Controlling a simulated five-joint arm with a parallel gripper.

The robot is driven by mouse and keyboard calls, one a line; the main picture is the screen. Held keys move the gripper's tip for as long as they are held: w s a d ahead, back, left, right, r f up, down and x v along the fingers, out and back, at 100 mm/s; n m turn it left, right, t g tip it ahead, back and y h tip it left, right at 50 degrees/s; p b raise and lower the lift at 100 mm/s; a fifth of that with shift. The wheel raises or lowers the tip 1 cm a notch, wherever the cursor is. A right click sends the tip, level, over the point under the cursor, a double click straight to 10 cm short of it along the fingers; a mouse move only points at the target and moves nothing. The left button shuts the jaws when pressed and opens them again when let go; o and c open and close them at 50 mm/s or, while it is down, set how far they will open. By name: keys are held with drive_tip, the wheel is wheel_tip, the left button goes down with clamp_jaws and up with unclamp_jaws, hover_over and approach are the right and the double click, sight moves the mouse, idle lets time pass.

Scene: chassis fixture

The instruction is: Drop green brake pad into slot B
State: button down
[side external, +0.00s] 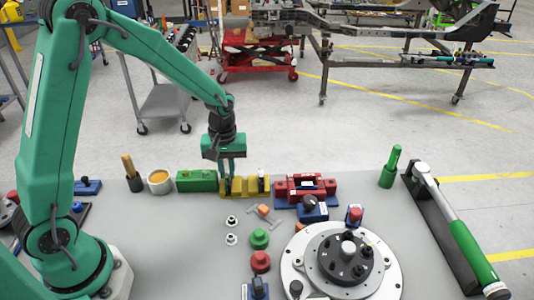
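My gripper (228,181) points straight down at the left part of a yellow block-like fixture (250,190), with its fingertips close to or touching it. The fingers look close together, but whether they hold anything is too small to tell. A green rectangular block (197,181) stands just left of the yellow fixture. I cannot tell whether this block is the brake pad. A green round piece (259,239) lies on the table nearer the camera. No slot lettering is readable.
A red fixture on a blue base (305,188) stands right of the yellow one. A large round metal hub (341,262) fills the front right. A cup (160,182) stands at left. A green-handled tool (454,222) lies along the right edge. A red round piece (260,262) sits near the front.

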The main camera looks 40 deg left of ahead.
sight(228, 175)
drive_tip(key=shift+r, duration=0.4)
drive_tip(key=shift+r, duration=0.35)
drive_tip(key=shift+r, duration=0.4)
drive_tip(key=shift+r, duration=1.4)
drive_tip(key=w+d+r+m, duration=0.2)
drive_tip(key=w+d+m, duration=0.4)
drive_tip(key=d+m, duration=0.2)
drive_tip(key=w+d+r+m, duration=0.3)
drive_tip(key=w+d+m, duration=0.4)
drive_tip(key=m, duration=0.3)
drive_tip(key=shift+d+r, duration=0.35)
drive_tip(key=shift+d, duration=0.25)
drive_tip(key=shift+f, duration=0.1)
